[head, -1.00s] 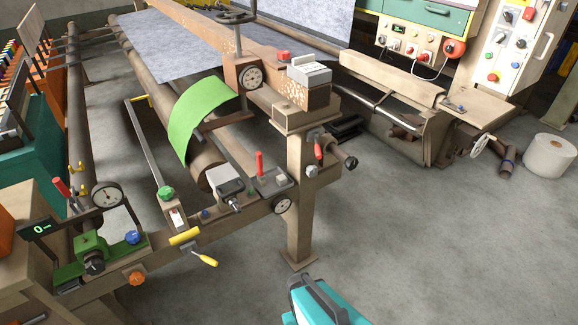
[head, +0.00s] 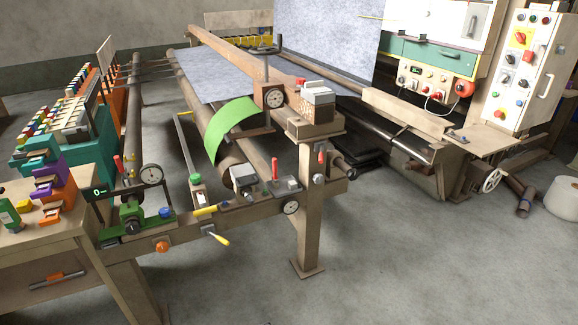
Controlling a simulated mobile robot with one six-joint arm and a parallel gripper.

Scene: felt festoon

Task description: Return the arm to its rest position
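My arm and gripper are not in the head view. The only thing the task names is my arm, so no other task object can be pointed out. Whether the gripper holds anything cannot be seen.
A brown machine frame (head: 312,215) with a green sheet (head: 230,125) on its roller fills the middle. A wooden table (head: 45,245) with colored items stands at left. A control cabinet (head: 520,75) and a white roll (head: 565,197) are at right. The grey floor (head: 400,270) in front is clear.

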